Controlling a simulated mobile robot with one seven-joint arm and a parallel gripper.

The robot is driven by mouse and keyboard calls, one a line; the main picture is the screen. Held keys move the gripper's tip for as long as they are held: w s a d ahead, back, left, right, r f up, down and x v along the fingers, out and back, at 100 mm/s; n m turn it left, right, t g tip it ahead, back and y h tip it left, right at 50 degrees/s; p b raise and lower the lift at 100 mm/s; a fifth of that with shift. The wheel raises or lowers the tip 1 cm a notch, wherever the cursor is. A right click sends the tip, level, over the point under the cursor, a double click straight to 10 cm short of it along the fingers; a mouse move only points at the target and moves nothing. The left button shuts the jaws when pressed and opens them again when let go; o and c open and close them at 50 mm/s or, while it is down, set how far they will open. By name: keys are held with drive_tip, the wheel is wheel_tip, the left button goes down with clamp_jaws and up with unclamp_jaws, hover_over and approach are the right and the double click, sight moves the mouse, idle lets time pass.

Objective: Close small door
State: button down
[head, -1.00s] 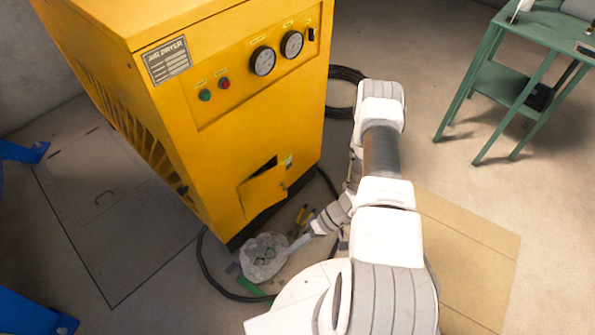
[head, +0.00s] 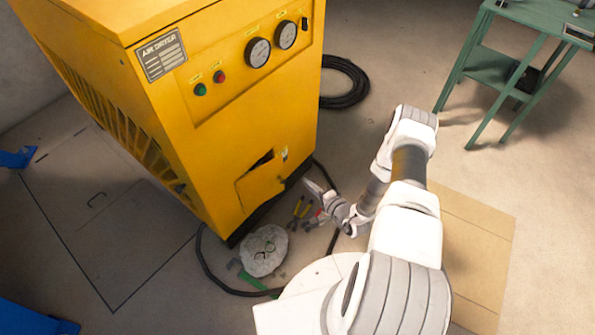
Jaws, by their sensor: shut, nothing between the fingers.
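The small door (head: 261,186) is a yellow panel low on the front of the yellow air dryer cabinet (head: 165,120). My gripper (head: 309,186) is shut and empty, just right of the door near the cabinet's lower right corner. It looks apart from the door, though the exact distance cannot be told from this view. My arm reaches in from the bottom right.
A grey rag-like lump (head: 264,250), pliers (head: 298,210) and a green piece (head: 255,282) lie on the floor before the cabinet. A black cable (head: 215,272) curves around them. A cardboard sheet (head: 475,250) lies right. A green table (head: 500,75) stands back right.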

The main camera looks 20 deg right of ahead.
drive_tip(key=b, duration=0.4)
approach(282, 161)
drive_tip(key=x, duration=0.5)
drive_tip(key=shift+w, duration=0.1)
drive_tip(key=shift+w+a+r+b, duration=0.2)
drive_tip(key=shift+w+a+b, duration=0.1)
drive_tip(key=shift+w, duration=0.3)
drive_tip(key=shift+w+d, duration=0.1)
